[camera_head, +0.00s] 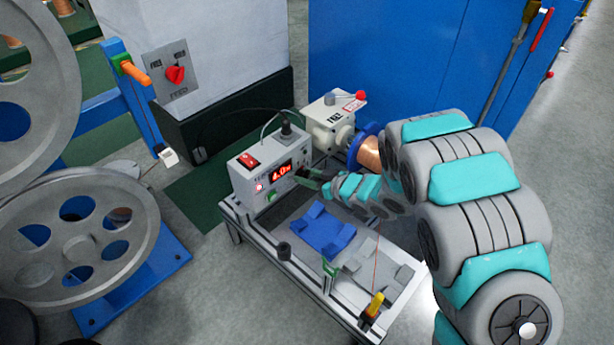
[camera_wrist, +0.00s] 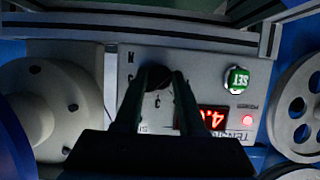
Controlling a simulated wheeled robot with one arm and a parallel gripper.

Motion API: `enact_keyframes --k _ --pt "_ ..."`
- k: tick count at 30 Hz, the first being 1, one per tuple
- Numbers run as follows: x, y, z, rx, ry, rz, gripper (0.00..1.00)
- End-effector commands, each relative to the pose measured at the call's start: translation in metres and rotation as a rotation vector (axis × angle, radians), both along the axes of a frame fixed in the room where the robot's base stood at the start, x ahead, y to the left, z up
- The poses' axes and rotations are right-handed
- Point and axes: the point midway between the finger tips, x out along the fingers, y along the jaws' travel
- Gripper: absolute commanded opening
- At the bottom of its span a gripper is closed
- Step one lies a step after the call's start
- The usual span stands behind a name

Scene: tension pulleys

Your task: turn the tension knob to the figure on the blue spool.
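The control box (camera_head: 270,170) stands on the bench frame, with a red-lit display (camera_head: 282,170) that looks like 4.0 N; its first digit is blurred. In the wrist view the display (camera_wrist: 205,120) shows a 4 and is partly hidden by a finger. The dark tension knob (camera_wrist: 157,78) sits between my fingertips, one on each side, seemingly touching. My gripper (camera_head: 315,178) reaches the box front from the right, and its fingers (camera_wrist: 158,85) also show in the wrist view. The blue spool (camera_head: 363,143) with copper wire is behind my arm; no figure on it is readable.
A green SET button (camera_wrist: 237,78) and a red lamp (camera_wrist: 248,119) are beside the display. A red switch (camera_head: 248,160) is on the box top. A blue cradle (camera_head: 322,232) lies on the bench in front. Large grey pulleys (camera_head: 80,240) stand at the left.

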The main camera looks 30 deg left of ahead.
Motion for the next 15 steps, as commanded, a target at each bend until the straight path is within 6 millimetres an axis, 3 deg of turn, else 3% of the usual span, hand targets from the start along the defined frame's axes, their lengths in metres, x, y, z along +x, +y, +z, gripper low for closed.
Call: enact_keyframes --k 1,6,15 --pt "-0.0002 0.0000 -0.0004 -0.001 0.000 0.000 0.20" --pt "-0.0001 0.0000 -0.0003 0.000 0.000 0.000 0.01" --pt "-0.0005 0.0004 -0.0020 -0.007 -0.024 0.000 0.00"
